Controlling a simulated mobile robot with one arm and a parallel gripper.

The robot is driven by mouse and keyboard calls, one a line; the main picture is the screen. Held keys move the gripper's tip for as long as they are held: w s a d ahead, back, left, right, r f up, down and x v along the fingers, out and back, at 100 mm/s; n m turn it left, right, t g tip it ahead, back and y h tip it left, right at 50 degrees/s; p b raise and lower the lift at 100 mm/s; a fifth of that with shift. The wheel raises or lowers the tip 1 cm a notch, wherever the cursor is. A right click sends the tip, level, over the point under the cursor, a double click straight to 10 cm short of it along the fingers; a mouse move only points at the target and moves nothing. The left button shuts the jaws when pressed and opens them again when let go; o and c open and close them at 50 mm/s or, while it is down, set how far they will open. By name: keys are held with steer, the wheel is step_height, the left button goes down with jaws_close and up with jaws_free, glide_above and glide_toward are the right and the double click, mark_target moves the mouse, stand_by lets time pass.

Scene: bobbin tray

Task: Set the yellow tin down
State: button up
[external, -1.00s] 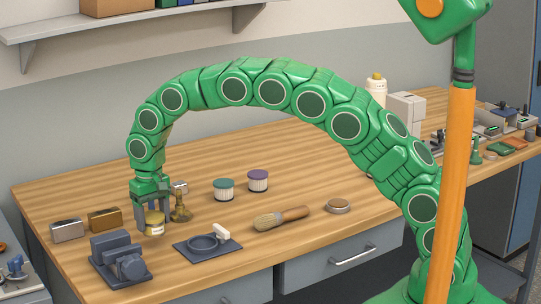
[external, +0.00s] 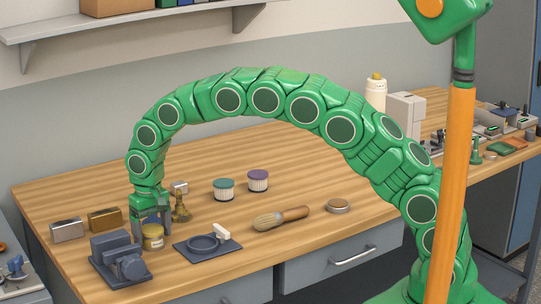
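The yellow tin (external: 153,237) is a small round tin with a pale lid. It is at the front left of the wooden bench (external: 330,170), just right of a dark grey machine part. My gripper (external: 151,227) points down over the tin, with its dark fingers on either side of the tin's upper part. The tin looks upright and at or very near the bench top. I cannot tell whether the fingers press on it or stand slightly apart from it.
Close by are the dark grey device (external: 120,262), a brass piece (external: 181,207), a flat plate with a ring (external: 207,243) and two metal boxes, one brown (external: 105,219) and one silver (external: 68,230). Two lidded jars, a brush (external: 281,218) and a round tin (external: 338,206) lie further right.

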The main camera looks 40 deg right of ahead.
mark_target(152, 229)
steer(key=shift+o, duration=0.5)
step_height(152, 229, up, 12)
steer(key=shift+r, duration=0.2)
stand_by(0.4)
